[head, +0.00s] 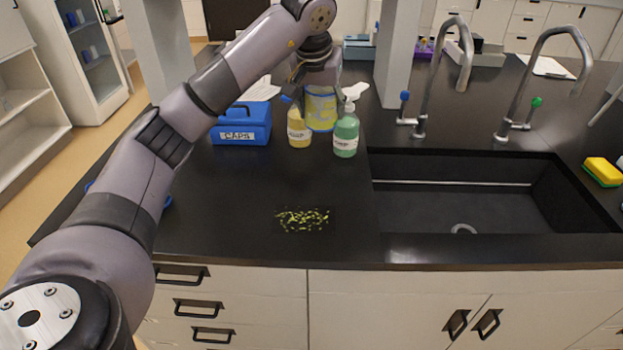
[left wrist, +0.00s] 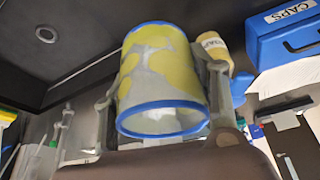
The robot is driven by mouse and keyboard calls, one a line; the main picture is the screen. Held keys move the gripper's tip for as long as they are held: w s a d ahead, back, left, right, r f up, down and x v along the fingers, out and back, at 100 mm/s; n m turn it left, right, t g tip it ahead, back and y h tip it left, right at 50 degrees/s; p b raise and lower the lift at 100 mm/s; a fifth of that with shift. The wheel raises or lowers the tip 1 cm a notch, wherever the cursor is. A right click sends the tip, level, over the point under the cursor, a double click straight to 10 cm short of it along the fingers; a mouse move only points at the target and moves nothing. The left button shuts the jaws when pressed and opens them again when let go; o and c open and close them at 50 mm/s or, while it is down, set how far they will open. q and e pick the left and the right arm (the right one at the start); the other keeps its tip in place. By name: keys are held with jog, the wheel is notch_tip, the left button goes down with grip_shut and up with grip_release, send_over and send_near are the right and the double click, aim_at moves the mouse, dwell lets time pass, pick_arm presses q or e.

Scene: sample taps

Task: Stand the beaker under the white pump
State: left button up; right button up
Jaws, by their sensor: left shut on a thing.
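The beaker (head: 321,112) is clear with yellow patches and blue rims. My left gripper (head: 320,94) is shut on it, a finger on each side, as the left wrist view of the beaker (left wrist: 160,75) shows. In the head view it looks about upright, behind and between two bottles; its base is partly hidden, so I cannot tell whether it touches the counter. The green bottle (head: 345,135) has a white pump (head: 355,91) on top, to the beaker's right. The yellow bottle (head: 299,128) stands at its left; its top is partly hidden. My right gripper is not in view.
A blue CAPS box (head: 241,126) stands left of the bottles. Yellow-green bits (head: 302,219) lie on the front counter (head: 230,190). A sink (head: 465,205) with two taps, one blue-handled (head: 404,97) and one green-handled (head: 536,102), is at right. A sponge (head: 602,171) lies beyond it.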

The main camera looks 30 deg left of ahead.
aim_at(311, 91)
pick_arm(q)
jog(key=a+r, duration=0.2)
jog(key=shift+w+a+r, duration=0.1)
jog(key=shift+a+r, duration=0.1)
jog(key=shift+a, duration=0.2)
notch_tip(311, 91, down, 3)
jog(key=shift+w+a+r, duration=0.1)
jog(key=shift+w+r, duration=0.05)
notch_tip(311, 91, down, 12)
jog(key=shift+f+p, duration=0.1)
jog(key=shift+p, duration=0.4)
notch_tip(311, 91, down, 4)
jog(key=shift+f+p, duration=0.2)
jog(key=shift+p, duration=0.1)
jog(key=shift+f, duration=0.25)
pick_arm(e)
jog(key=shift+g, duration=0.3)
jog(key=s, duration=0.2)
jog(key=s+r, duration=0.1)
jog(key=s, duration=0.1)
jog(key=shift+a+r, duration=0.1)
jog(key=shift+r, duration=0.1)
